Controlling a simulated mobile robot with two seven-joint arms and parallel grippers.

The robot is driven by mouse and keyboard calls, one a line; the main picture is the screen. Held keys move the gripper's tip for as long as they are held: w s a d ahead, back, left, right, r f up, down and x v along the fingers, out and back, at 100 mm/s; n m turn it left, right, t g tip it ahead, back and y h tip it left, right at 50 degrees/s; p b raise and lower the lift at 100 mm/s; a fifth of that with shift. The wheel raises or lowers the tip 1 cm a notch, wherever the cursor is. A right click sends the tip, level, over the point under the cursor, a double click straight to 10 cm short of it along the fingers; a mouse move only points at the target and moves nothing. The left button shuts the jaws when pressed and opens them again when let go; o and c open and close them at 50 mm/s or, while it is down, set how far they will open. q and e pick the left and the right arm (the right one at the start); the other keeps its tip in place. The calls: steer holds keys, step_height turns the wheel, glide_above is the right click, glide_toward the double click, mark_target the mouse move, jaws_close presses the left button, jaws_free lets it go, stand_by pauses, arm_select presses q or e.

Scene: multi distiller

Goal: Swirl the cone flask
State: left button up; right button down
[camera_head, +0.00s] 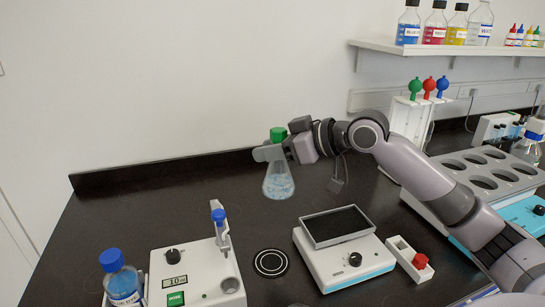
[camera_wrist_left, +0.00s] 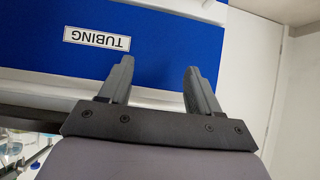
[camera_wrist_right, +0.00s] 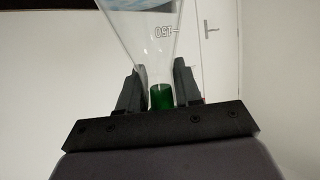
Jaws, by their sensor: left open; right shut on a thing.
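The cone flask (camera_head: 279,186) is clear glass with a green stopper (camera_head: 278,134) and pale bluish contents at its bottom. My right gripper (camera_head: 270,152) is shut on its neck and holds it upright in the air above the black bench. In the right wrist view the flask (camera_wrist_right: 150,35) shows upside down, its neck and green stopper (camera_wrist_right: 161,96) between the two fingers (camera_wrist_right: 158,85). My left gripper (camera_wrist_left: 156,80) is open and empty, facing a blue box labelled TUBING (camera_wrist_left: 150,40). It does not show in the head view.
A grey rack (camera_head: 485,175) stands right. A bottle shelf (camera_head: 450,49) hangs above. The bench's back left is clear.

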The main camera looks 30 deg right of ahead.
mark_target(279, 175)
steer(key=s+a, duration=0.3)
steer(key=a, duration=0.3)
steer(key=d+b, duration=0.4)
steer(key=d, duration=0.1)
steer(key=shift+s+d+f, duration=0.15)
steer(key=shift+s+d, duration=0.05)
steer(key=shift+d, duration=0.1)
steer(key=w, duration=0.1)
steer(key=w+p, duration=0.1)
steer(key=w, duration=0.2)
steer(key=shift+r+p, duration=0.25)
steer(key=shift+p, duration=0.05)
steer(key=shift+a, duration=0.1)
arm_select(q)
steer(key=shift+w+f, duration=0.1)
steer(key=shift+f, duration=0.75)
arm_select(e)
steer(key=shift+s, duration=0.1)
